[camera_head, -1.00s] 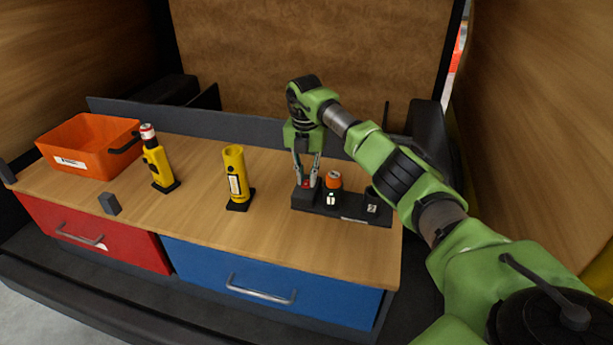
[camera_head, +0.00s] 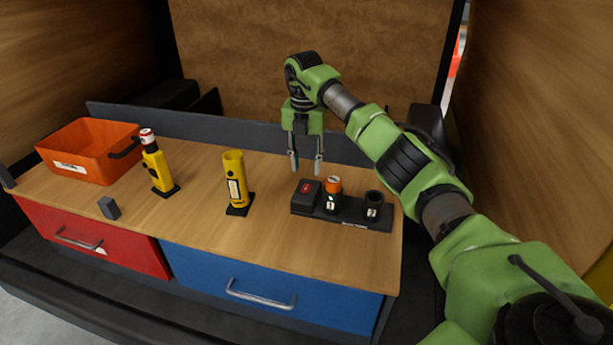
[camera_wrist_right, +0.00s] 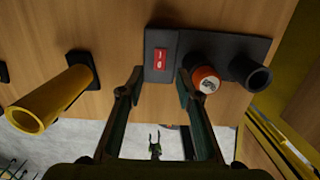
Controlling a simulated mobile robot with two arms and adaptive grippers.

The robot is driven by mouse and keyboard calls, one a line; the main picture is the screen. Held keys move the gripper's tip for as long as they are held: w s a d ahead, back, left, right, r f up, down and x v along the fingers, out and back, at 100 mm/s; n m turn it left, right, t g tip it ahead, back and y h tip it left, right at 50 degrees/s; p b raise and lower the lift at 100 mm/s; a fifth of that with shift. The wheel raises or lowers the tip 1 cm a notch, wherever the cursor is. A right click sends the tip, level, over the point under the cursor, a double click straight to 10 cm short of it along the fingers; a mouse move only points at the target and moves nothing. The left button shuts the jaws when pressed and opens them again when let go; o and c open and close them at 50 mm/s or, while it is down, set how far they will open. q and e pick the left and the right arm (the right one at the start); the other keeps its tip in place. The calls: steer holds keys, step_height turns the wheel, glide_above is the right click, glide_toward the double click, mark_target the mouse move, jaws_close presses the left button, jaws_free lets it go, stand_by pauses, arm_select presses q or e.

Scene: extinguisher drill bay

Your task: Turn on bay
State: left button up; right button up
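The bay is a black base (camera_head: 352,215) at the right of the bench, with a switch box (camera_head: 300,200) at its left end. A red rocker switch (camera_head: 305,187) sits on the box; the wrist view shows the red switch (camera_wrist_right: 159,60) with white marks. An orange-topped cylinder (camera_head: 334,184) stands in the middle socket, and the right socket (camera_head: 373,201) looks empty. My right gripper (camera_head: 306,165) is open and empty, above the switch box and apart from it. In the wrist view its fingers (camera_wrist_right: 159,82) are spread with the switch between them. My left gripper is out of view.
A yellow tube holder (camera_head: 235,180) stands empty left of the bay. Another yellow holder (camera_head: 157,168) has a red-and-white topped cylinder in it. An orange bin (camera_head: 75,165) and a small grey block (camera_head: 109,207) are further left. Bare wood lies between the holders.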

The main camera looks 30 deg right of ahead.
step_height(320, 180, up, 6)
steer(key=shift+s+a+f, duration=0.1)
steer(key=shift+a+f, duration=0.05)
steer(key=shift+f, duration=0.05)
stand_by(0.5)
